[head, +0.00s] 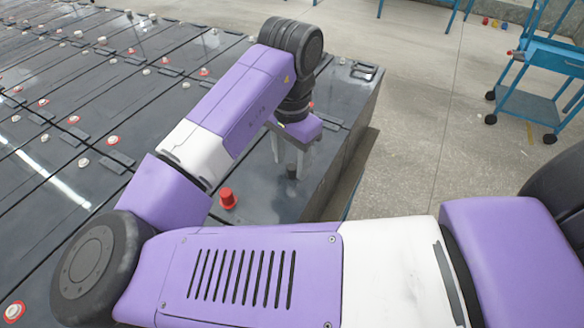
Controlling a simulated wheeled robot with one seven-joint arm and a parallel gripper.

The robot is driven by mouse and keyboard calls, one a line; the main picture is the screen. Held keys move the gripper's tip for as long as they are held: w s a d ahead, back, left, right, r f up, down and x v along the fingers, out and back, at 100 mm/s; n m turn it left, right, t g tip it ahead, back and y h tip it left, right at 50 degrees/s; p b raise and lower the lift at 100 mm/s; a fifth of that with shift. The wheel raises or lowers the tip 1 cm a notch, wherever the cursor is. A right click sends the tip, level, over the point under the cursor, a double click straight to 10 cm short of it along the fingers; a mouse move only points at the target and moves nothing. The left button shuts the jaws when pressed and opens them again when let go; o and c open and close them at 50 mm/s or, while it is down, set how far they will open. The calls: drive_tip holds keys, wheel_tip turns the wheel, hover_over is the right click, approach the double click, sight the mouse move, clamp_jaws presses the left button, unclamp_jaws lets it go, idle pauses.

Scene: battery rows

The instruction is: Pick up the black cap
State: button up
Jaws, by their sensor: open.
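A small black cap (291,171) stands on the dark battery top near its right edge. My gripper (287,164) points down over it, its two pale fingers apart. The black cap shows low between the fingers, close to the right fingertip. I cannot tell from this view whether a finger touches it. My purple and white arm hides part of the battery top around it.
A larger red cap (228,199) stands left of the gripper. Several small white and red caps dot the battery rows (40,150). The battery block's edge drops to the concrete floor (420,130) on the right. A blue cart (540,80) stands beyond.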

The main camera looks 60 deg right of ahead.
drive_tip(key=shift+f, duration=0.5)
clamp_jaws()
